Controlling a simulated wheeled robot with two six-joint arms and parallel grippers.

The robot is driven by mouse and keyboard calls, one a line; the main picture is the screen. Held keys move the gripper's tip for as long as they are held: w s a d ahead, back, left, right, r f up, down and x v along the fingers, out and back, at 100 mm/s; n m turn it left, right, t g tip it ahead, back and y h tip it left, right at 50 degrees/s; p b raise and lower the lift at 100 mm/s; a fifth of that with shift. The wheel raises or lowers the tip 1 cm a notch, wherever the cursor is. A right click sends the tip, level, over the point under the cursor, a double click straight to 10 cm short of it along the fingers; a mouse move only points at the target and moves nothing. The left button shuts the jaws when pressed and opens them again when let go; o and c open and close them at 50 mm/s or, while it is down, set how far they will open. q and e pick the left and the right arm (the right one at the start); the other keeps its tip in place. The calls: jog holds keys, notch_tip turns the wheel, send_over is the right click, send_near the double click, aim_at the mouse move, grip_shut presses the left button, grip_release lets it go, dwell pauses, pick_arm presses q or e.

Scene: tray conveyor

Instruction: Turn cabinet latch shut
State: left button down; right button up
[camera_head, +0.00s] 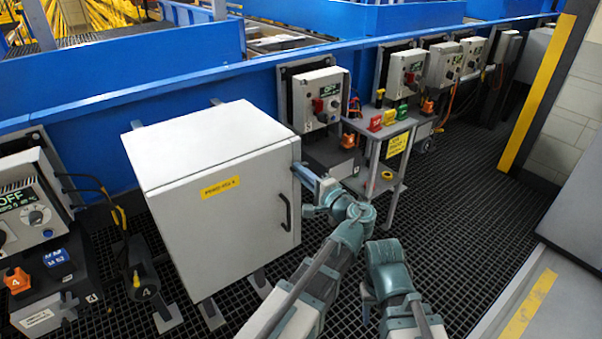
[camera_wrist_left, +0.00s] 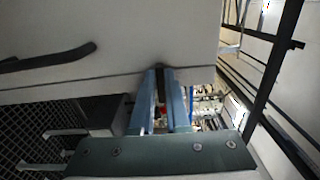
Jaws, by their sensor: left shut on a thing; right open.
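The cabinet (camera_head: 222,205) is a pale grey box with a yellow label, and its door looks closed. A black bar handle (camera_head: 286,212) sits near the door's right edge; it also shows in the left wrist view (camera_wrist_left: 48,58). My left gripper (camera_head: 303,172) reaches the cabinet's right side, above the handle. In the left wrist view its blue fingers (camera_wrist_left: 161,85) are shut on a small dark piece at the cabinet edge, seemingly the latch (camera_wrist_left: 159,67). The fingers mostly hide it, so its angle cannot be told. My right gripper (camera_head: 368,300) is low beside its arm, away from the cabinet, and partly hidden.
A grey stand (camera_head: 384,150) with coloured blocks and a yellow sign is right of the cabinet. Control boxes (camera_head: 318,98) line the blue conveyor wall (camera_head: 175,62) behind. The dark grating floor (camera_head: 470,225) is open to the right.

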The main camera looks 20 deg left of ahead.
pick_arm(q)
jog(key=shift+n, duration=0.3)
jog(key=c, duration=0.9)
grip_release()
jog(key=shift+s, duration=0.1)
pick_arm(e)
jog(key=shift+d, duration=0.1)
